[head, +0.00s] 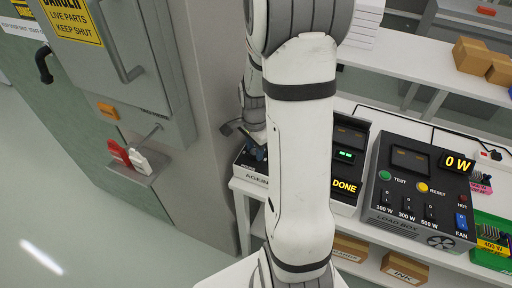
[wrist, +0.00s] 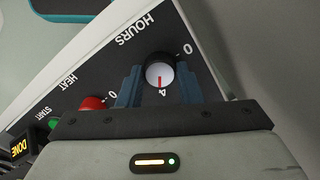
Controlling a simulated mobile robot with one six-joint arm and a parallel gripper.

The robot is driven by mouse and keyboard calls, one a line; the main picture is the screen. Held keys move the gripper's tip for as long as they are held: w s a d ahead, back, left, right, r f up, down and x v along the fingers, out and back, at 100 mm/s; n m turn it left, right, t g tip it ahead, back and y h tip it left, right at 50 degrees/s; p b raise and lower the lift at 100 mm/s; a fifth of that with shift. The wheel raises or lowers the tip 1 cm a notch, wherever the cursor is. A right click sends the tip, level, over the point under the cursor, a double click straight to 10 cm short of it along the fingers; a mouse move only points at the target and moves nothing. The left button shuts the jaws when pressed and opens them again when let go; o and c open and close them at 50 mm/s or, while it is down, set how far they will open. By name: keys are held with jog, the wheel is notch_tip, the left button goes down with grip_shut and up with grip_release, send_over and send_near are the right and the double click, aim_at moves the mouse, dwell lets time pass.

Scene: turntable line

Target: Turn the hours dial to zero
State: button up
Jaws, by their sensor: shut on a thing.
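The hours dial (wrist: 159,71) is a round knob with a white face and black rim, under the HOURS label in the wrist view. Its red mark points down in the picture, at the printed 4; the 0 stands to its upper right. My gripper (wrist: 159,84) has one blue finger on each side of the dial and is shut on it. In the head view my gripper (head: 257,152) is down at the left end of the ageing unit (head: 257,178). The dial cannot be made out there.
In the wrist view a red heat knob (wrist: 92,103), a green start button (wrist: 54,124) and a DONE display (wrist: 21,147) lie to the left. In the head view a load box (head: 393,222) stands to the right, and a grey cabinet (head: 118,62) stands to the left.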

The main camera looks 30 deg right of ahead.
aim_at(254, 151)
jog(key=shift+w+a+n, duration=0.1)
jog(key=shift+n, duration=0.3)
dwell(1.4)
jog(key=o, duration=1)
jog(key=shift+r, duration=0.15)
notch_tip(254, 151, up, 8)
jog(key=shift+f, duration=0.2)
jog(key=shift+b, duration=0.3)
